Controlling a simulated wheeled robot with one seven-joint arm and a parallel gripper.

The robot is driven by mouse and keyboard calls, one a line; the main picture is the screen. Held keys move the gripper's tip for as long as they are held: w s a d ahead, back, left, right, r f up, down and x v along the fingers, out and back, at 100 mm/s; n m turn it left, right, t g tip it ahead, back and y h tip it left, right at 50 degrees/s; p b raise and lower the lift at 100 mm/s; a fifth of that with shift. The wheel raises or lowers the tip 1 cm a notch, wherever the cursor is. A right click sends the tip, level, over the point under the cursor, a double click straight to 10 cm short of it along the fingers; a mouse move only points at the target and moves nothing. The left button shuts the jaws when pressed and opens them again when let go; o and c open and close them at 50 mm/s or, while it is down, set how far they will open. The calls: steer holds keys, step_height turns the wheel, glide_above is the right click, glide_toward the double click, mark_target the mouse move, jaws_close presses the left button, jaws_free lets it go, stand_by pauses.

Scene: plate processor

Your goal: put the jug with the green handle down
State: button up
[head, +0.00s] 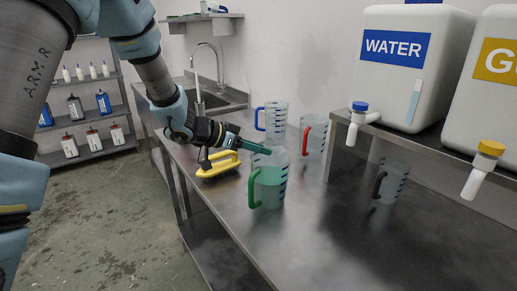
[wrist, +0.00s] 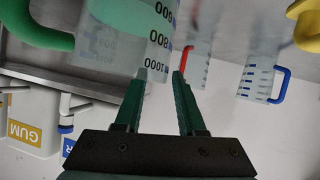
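The jug with the green handle (head: 270,186) is clear, holds green liquid and is upright on the steel counter, as far as I can tell. Its green handle (head: 252,189) faces left. In the wrist view, which is upside down, the jug (wrist: 125,45) fills the upper left, with its scale marks and part of the green handle (wrist: 38,32) showing. My gripper (head: 266,150) is at the jug's upper rim. In the wrist view its green fingers (wrist: 160,74) are apart, with a clear gap, close to the rim near the 1000 mark.
A blue-handled jug (head: 273,120) and a red-handled jug (head: 313,135) stand behind. A dark-handled jug (head: 391,183) stands under the shelf with the water tank (head: 410,85). The front counter (head: 300,245) is clear.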

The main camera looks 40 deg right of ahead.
steer(key=shift+a+r, duration=0.1)
steer(key=b+v, duration=0.1)
steer(key=v, duration=1.1)
steer(key=shift+b, duration=0.35)
steer(key=shift+w, duration=0.1)
steer(key=w+a+f+n+t+y, duration=0.1)
steer(key=w+a+n+t+y, duration=0.2)
steer(key=w+a+n+t, duration=0.5)
steer(key=w+a+f+n+t+y, duration=0.1)
steer(key=w+a+n+t+y, duration=0.15)
steer(key=w+a, duration=0.65)
steer(key=s+a+f+n+g+y, duration=0.1)
steer(key=s+a+f+n+y, duration=0.3)
steer(key=a, duration=0.6)
steer(key=s+a+f+n+g+y, duration=0.1)
steer(key=s+a+g+y, duration=0.1)
steer(key=s+a, duration=0.6)
steer(key=s+a+f+n+g, duration=0.1)
steer(key=s+a+n+g, duration=0.1)
steer(key=s, duration=0.5)
steer(key=shift+a+g, duration=0.35)
steer(key=shift+a, duration=0.55)
steer(key=shift+f+n, duration=0.1)
steer(key=shift+n, duration=0.15)
